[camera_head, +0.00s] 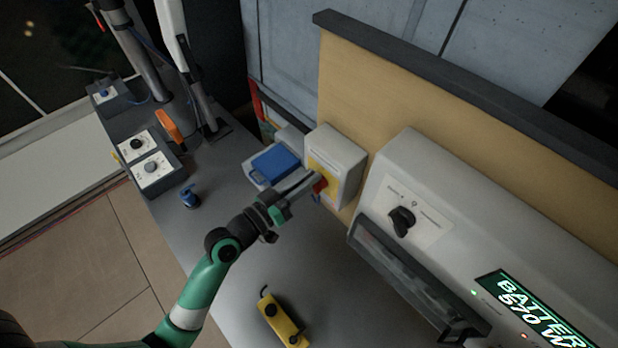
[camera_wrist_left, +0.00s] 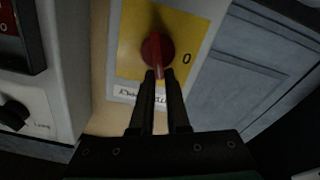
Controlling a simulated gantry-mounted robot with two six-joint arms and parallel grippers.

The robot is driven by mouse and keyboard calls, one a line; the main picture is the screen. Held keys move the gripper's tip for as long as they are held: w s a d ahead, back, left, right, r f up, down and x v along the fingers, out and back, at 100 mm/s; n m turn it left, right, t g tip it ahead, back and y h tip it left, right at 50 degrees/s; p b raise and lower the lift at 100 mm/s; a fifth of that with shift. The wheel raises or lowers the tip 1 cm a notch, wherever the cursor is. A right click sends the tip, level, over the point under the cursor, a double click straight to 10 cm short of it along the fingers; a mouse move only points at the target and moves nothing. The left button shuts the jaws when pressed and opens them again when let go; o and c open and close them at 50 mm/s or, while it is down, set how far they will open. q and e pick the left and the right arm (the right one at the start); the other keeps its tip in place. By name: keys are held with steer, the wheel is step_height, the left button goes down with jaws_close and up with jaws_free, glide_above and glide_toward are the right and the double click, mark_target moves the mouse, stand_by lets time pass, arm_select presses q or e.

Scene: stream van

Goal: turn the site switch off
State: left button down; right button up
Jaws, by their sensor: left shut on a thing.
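The site switch is a light grey box (camera_head: 342,150) with a yellow face plate, standing against the tan panel. Its red rotary handle (camera_wrist_left: 156,50) sits on the yellow plate (camera_wrist_left: 183,27), with a "0" to its right in the left wrist view. The handle's grip points down in that view, toward my fingers. My left gripper (camera_head: 316,186) reaches the switch face from the front. In the wrist view the left gripper (camera_wrist_left: 159,78) is shut on the red handle's lower end. My right gripper is not in view.
A grey unit with a black knob (camera_head: 402,220) and a lit battery display (camera_head: 530,308) stands to the right. A blue-lidded box (camera_head: 274,163) is just left of the switch. A yellow device (camera_head: 283,320) lies on the grey counter. Control boxes (camera_head: 152,168) stand at the left.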

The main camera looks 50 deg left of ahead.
arm_select(q)
steer(key=shift+a+f+n+p, duration=0.3)
steer(key=shift+f+n, duration=0.2)
steer(key=shift+n, duration=1.75)
steer(key=shift+a+f+n+p, duration=0.2)
steer(key=shift+f+n+p, duration=0.25)
steer(key=shift+n, duration=1.85)
steer(key=shift+a+f+n+p, duration=0.3)
steer(key=shift+f+n, duration=0.2)
steer(key=shift+n, duration=1.75)
steer(key=c, duration=0.8)
jaws_free()
steer(key=shift+d+r, duration=0.1)
steer(key=shift+s, duration=0.1)
